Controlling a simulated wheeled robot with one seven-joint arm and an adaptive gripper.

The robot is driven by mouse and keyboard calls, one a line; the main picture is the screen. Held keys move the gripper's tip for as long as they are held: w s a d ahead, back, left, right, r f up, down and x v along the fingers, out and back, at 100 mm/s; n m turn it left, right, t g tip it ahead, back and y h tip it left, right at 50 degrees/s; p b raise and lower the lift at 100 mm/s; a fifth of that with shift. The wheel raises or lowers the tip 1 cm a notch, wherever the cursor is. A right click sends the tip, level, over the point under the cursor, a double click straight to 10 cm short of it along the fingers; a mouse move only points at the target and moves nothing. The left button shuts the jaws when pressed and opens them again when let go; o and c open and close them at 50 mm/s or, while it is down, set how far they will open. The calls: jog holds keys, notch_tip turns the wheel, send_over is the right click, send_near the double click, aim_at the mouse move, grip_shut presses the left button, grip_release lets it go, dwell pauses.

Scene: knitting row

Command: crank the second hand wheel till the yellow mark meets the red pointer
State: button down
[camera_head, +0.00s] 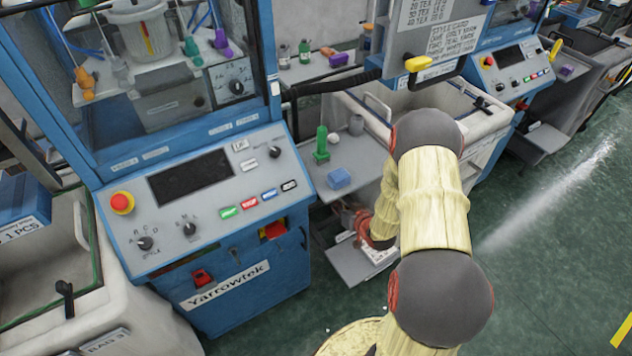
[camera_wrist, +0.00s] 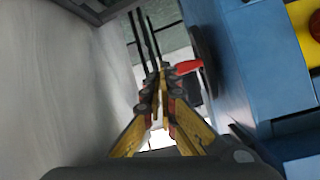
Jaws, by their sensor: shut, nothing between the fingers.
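My gripper (camera_wrist: 162,70) is shut and empty in the wrist view, its yellow-sided fingers together. A dark wheel-like disc (camera_wrist: 204,60), seen nearly edge-on, stands at the side of a blue machine body. A red piece (camera_wrist: 187,67) sticks out from the disc toward the fingers. Its tip is close beside my fingertips; I cannot tell whether they touch. I cannot tell whether this red piece is a handle or the pointer. No yellow mark shows on the disc. In the head view my arm hides most of this area, and no hand wheel can be made out there.
A blue machine with a control panel (camera_head: 210,190) stands at left in the head view. A grey shelf (camera_head: 355,160) beside it holds a green spool (camera_head: 321,143) and a blue block (camera_head: 339,178). A pale wall closes the wrist view's left. Green floor (camera_head: 560,230) lies open at right.

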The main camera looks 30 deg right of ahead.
notch_tip(320, 180, up, 4)
jog(key=w+a+n+t+y, duration=0.1)
jog(key=w+a+n+t, duration=0.1)
jog(key=n, duration=0.2)
jog(key=shift+r+b+x, duration=0.15)
jog(key=shift+b+x, duration=0.6)
jog(key=shift+x, duration=1.7)
jog(key=shift+r+b+x, duration=0.15)
jog(key=shift+b+x, duration=0.6)
jog(key=shift+x, duration=1.75)
jog(key=shift+w, duration=0.1)
jog(key=shift+s+f+b, duration=0.35)
jog(key=shift+s+f, duration=0.05)
jog(key=shift+f, duration=0.3)
jog(key=shift+s, duration=0.1)
